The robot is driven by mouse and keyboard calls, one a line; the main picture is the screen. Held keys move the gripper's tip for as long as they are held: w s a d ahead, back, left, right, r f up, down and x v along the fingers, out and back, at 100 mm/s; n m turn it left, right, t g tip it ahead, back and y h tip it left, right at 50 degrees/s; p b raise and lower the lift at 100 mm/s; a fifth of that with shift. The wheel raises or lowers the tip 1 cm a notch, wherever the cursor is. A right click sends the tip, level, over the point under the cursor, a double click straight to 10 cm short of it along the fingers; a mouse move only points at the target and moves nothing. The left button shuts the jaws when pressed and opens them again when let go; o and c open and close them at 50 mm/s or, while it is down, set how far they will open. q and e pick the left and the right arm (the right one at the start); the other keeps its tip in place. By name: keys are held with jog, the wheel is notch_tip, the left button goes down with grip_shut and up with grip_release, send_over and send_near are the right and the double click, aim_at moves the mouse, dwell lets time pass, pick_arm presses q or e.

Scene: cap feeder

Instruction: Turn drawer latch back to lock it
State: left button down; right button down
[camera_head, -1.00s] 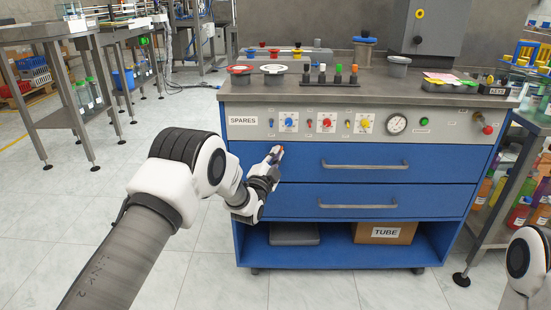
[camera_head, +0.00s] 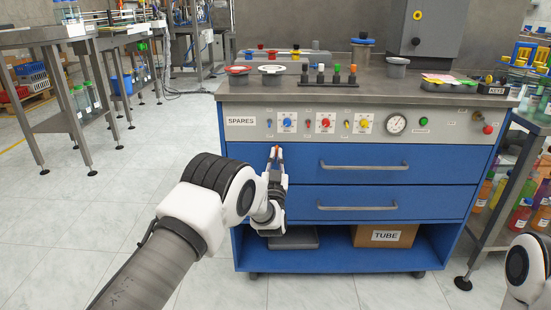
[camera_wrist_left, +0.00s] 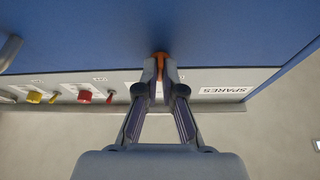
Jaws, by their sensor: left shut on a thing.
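The drawer latch is a small orange piece (camera_head: 277,148) at the top left of the upper blue drawer (camera_head: 300,165), just below the grey control panel. My left gripper (camera_head: 276,156) points up at it from below, with its fingers nearly upright. In the left wrist view the fingertips (camera_wrist_left: 161,70) are closed around the orange latch (camera_wrist_left: 161,56), which shows between and just beyond them. The fingers hide part of the latch. The upper drawer sits flush in the cabinet front. My right gripper is out of view; only part of that arm shows at the right edge.
The control panel (camera_head: 350,111) with knobs, a gauge and a SPARES label (camera_head: 241,121) lies above the drawers. Bar handles (camera_head: 365,166) stick out from both drawers. An open shelf below holds a TUBE box (camera_head: 386,237).

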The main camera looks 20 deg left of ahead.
pick_arm(q)
jog(key=shift+n+y, duration=0.6)
jog(key=shift+n, duration=0.2)
jog(key=c, duration=1.3)
grip_release()
jog(key=v, duration=1.2)
jog(key=shift+d, duration=0.1)
